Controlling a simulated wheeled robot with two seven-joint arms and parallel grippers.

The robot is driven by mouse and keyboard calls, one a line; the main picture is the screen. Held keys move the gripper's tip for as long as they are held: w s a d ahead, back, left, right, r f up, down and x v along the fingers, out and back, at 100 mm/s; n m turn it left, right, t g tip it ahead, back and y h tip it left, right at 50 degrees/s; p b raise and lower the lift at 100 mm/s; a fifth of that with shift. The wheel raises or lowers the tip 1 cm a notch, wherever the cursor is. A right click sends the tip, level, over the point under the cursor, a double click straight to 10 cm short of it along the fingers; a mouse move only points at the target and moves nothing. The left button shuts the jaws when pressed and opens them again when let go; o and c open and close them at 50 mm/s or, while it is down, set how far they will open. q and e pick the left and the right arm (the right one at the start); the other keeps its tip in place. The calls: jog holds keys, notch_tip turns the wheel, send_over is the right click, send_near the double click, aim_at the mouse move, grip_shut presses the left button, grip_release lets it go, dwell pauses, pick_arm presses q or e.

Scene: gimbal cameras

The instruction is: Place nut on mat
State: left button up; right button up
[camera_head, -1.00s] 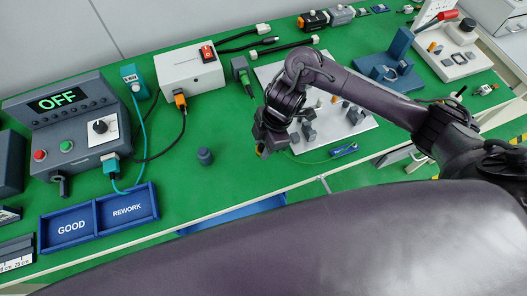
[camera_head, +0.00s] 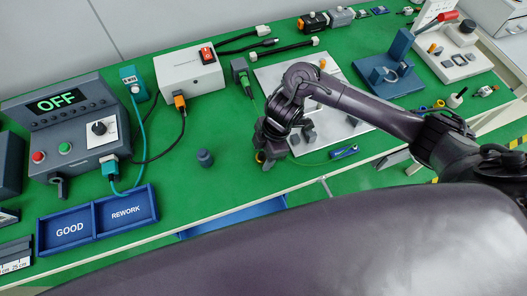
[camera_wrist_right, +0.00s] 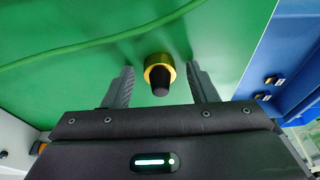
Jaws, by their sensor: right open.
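A round yellow ring with a dark knob-like centre (camera_wrist_right: 160,72), which may be the nut, lies on the green surface (camera_wrist_right: 80,75) in the right wrist view. It also shows as a small yellow spot beside the gripper in the head view (camera_head: 259,157). My right gripper (camera_wrist_right: 161,70) is open, with one finger on each side of this piece and visible gaps between. In the head view, the right gripper (camera_head: 270,159) is low near the front of the green bench. I cannot tell a separate mat from the green surface. My left gripper is not in view.
A dark capped cylinder (camera_head: 205,158) stands left of the gripper. A metal plate (camera_head: 345,135) with grey blocks lies to the right. The blue GOOD and REWORK tray (camera_head: 97,218) is at the front left. A thin green cable (camera_wrist_right: 60,53) crosses the surface near the gripper.

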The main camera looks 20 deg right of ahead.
jog(key=shift+r, duration=0.25)
jog(key=p+v, duration=0.2)
jog(key=v, duration=0.9)
jog(key=shift+r+p, duration=0.3)
jog(key=shift+r, duration=0.1)
jog(key=shift+s+d, duration=0.1)
